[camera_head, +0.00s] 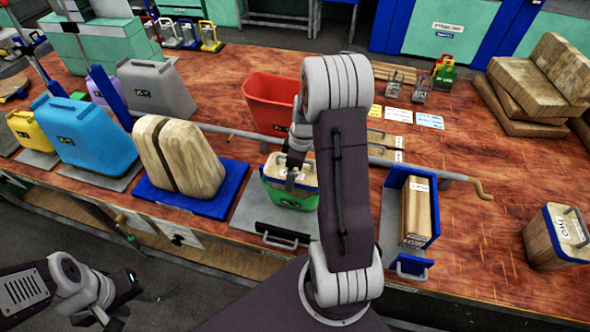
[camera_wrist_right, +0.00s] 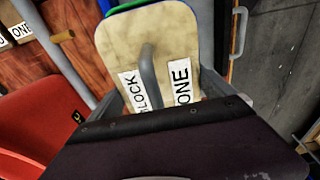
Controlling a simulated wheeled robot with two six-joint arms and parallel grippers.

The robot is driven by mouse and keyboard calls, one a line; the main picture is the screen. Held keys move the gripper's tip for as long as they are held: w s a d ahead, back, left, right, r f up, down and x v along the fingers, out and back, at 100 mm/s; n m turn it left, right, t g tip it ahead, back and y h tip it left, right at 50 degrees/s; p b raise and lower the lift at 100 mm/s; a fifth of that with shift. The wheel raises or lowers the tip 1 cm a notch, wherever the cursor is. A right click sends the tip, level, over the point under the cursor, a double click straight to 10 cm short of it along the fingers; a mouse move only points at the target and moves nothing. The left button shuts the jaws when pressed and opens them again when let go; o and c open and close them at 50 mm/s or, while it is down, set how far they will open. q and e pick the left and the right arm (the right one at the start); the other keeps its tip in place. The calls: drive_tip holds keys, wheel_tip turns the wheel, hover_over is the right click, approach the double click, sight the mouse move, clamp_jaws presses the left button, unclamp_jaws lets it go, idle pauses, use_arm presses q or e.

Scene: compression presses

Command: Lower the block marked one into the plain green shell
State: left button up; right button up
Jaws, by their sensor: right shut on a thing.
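The block marked one (camera_wrist_right: 160,45) is pale wood with a grey handle; its labels read BLOCK and ONE in the right wrist view. In the head view the block (camera_head: 275,168) is at the plain green shell (camera_head: 292,198), its top showing above the green. How deep it sits is hard to tell. My right gripper (camera_head: 290,176) is shut on its handle from above; it also shows in the right wrist view (camera_wrist_right: 158,92). A green edge shows beside the block there. My left gripper (camera_head: 128,283) hangs low at the left, away from the table; its jaws are unclear.
A red bin (camera_head: 268,100) stands just behind the shell. A blue tray (camera_head: 394,205) with a wooden piece is to the right, and a wooden block on a blue pad (camera_head: 195,205) to the left. A metal bar (camera_head: 240,130) with a bent handle runs behind.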

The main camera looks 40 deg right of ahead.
drive_tip(key=shift+f+b, duration=0.35)
drive_tip(key=shift+f, duration=0.05)
drive_tip(key=o, duration=1.7)
drive_tip(key=shift+o, duration=0.2)
drive_tip(key=r, duration=0.6)
drive_tip(key=s+r, duration=0.1)
drive_tip(key=r, duration=0.2)
drive_tip(key=shift+d, duration=0.35)
drive_tip(key=shift+w, duration=0.1)
